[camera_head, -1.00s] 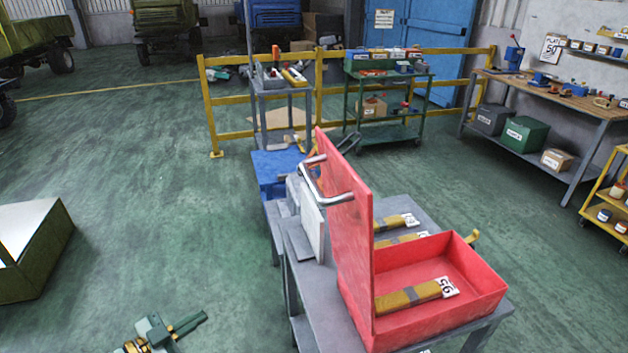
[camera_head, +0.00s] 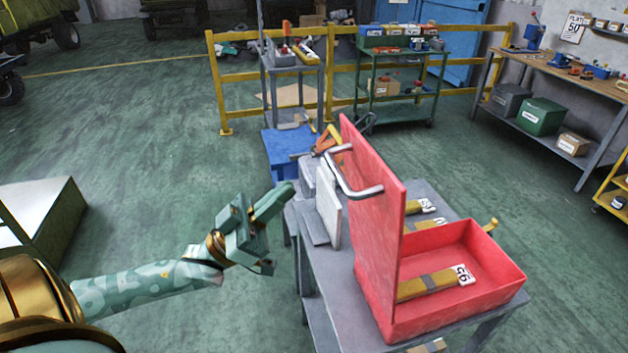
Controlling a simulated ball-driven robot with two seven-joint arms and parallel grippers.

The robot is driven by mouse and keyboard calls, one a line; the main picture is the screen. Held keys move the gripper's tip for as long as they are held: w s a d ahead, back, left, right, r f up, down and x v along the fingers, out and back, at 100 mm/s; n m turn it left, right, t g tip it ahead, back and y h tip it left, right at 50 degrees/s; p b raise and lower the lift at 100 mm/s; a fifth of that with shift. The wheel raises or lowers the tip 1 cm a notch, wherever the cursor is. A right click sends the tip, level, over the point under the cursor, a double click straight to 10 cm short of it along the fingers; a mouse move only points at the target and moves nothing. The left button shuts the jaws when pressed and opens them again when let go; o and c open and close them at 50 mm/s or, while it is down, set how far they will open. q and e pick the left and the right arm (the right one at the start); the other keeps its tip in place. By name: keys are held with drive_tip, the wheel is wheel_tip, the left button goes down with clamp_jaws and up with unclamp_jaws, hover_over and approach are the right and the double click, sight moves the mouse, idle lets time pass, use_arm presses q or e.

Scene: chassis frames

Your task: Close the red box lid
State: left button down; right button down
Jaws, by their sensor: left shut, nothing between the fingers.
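The red box (camera_head: 470,300) sits on a grey table, open at the top. Its lid (camera_head: 372,220) stands upright along the box's left side, with a metal handle (camera_head: 346,179) on the lid's left face. A yellow-brown item with a white tag (camera_head: 428,285) lies inside the box. My left gripper (camera_head: 284,196) is shut and empty, to the left of the lid and apart from it, near the table's left edge. My right gripper is not in view.
The grey table (camera_head: 333,287) also holds a white upright panel (camera_head: 328,206) and orange-handled tools (camera_head: 325,142) left of and behind the lid. A blue box (camera_head: 283,150) is beyond. A yellow railing (camera_head: 228,85) and a green cart (camera_head: 402,87) stand farther back. Open floor lies to the left.

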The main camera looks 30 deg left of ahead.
use_arm(q)
drive_tip(key=w+d, duration=0.2)
drive_tip(key=w+d+r, duration=0.1)
drive_tip(key=w, duration=0.1)
drive_tip(key=shift+w+d, duration=0.1)
drive_tip(key=shift+d, duration=0.3)
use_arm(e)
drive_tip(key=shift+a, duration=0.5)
use_arm(q)
drive_tip(key=shift+r, duration=0.1)
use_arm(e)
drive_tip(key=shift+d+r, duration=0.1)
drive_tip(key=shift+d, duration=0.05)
